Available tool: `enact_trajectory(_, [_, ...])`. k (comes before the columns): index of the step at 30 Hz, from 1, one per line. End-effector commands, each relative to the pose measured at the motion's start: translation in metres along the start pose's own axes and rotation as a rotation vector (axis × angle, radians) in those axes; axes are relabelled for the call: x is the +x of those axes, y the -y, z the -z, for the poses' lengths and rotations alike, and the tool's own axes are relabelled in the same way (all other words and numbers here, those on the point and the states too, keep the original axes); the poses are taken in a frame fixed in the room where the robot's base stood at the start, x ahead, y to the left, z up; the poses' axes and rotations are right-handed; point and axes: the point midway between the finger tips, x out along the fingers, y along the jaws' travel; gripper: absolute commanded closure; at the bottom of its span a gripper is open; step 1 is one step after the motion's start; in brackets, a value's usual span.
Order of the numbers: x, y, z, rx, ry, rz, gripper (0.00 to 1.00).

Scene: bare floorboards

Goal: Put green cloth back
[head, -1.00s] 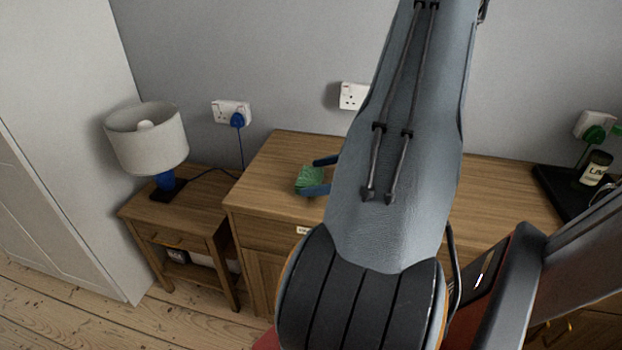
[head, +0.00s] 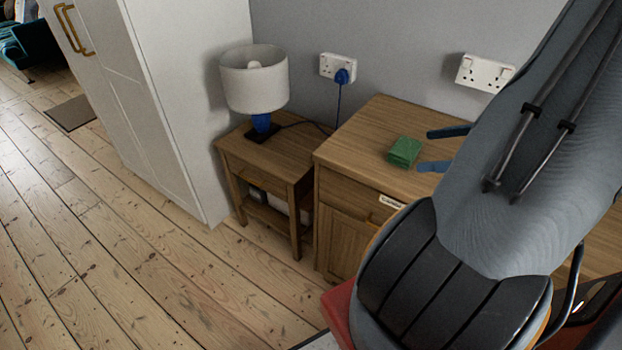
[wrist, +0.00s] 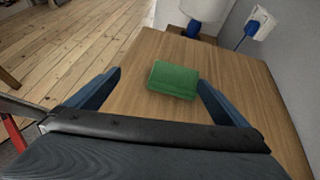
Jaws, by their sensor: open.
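The green cloth (head: 404,152) is a small folded block lying on the wooden sideboard top (head: 375,125). In the wrist view the cloth (wrist: 174,79) lies a little beyond my gripper and roughly between the lines of its two fingers. My gripper (head: 436,149) is open and empty, its two blue fingers just to the right of the cloth in the head view. In the wrist view the fingers (wrist: 158,85) are wide apart, and I see no contact with the cloth. My arm hides the right part of the sideboard.
A small wooden side table (head: 283,152) with a white-shaded lamp (head: 254,80) stands left of the sideboard. A white cabinet (head: 150,100) is further left. Wall sockets (head: 338,67) sit behind, one with a blue plug and cord. The floorboards (head: 130,230) at the left are clear.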

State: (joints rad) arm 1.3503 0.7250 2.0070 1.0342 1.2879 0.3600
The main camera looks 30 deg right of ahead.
Motion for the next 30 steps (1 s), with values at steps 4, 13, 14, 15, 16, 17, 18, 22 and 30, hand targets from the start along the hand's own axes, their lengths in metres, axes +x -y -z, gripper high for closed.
enact_trajectory(4, [0.057, -0.041, -0.033, -0.182, -0.119, -0.215, 0.00])
enact_trajectory(13, [0.128, -0.134, -0.072, -0.655, -0.332, -0.631, 0.00])
enact_trajectory(14, [0.132, -0.143, -0.075, -0.708, -0.349, -0.668, 0.00])
enact_trajectory(15, [0.137, -0.154, -0.079, -0.781, -0.370, -0.718, 0.00])
enact_trajectory(16, [0.141, -0.162, -0.082, -0.834, -0.384, -0.755, 0.00])
enact_trajectory(17, [0.144, -0.170, -0.084, -0.891, -0.398, -0.790, 0.00])
enact_trajectory(18, [0.148, -0.180, -0.087, -0.968, -0.414, -0.838, 0.00])
enact_trajectory(22, [0.159, -0.210, -0.098, -1.227, -0.454, -0.982, 0.00])
enact_trajectory(30, [0.178, -0.261, -0.122, -1.800, -0.464, -1.218, 0.00])
